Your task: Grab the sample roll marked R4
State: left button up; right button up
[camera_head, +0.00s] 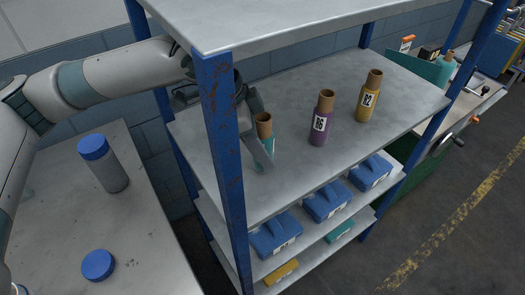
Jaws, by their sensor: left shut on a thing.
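A teal sample roll (267,146) with a brown core stands on the rack's upper shelf, just right of the blue front post. Its label is hidden. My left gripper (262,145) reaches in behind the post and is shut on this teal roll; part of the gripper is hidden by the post. A purple roll (321,122) with a label that seems to read R6 stands upright to the right. A yellow roll (369,97), its label seeming to read R2, stands farther right. My right gripper is not in view.
The rack's blue post (222,150) stands close in front of my left wrist, and a top shelf (240,22) hangs above. Blue bins (326,201) fill the shelf below. A table (150,235) at left holds a blue-capped grey jar (107,170) and a blue lid (98,265).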

pick_arm(q)
jog(key=shift+a+r, duration=0.2)
jog(key=shift+a, duration=0.05)
jog(key=a+b, duration=0.1)
jog(key=a, duration=0.2)
jog(key=s+a+b, duration=0.1)
jog(key=a, duration=0.2)
jog(key=a+b, duration=0.1)
jog(key=a, duration=0.3)
jog(key=shift+s+f+b, duration=0.1)
jog(key=shift+s+b, duration=0.1)
jog(key=shift+b, duration=0.15)
jog(key=s+a+b, duration=0.1)
jog(key=a, duration=0.6)
jog(key=shift+r+b, duration=0.2)
jog(key=shift+b, duration=0.15)
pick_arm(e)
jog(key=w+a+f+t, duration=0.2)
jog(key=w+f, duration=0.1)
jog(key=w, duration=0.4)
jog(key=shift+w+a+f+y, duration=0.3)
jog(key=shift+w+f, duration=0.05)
pick_arm(q)
jog(key=shift+a, duration=0.1)
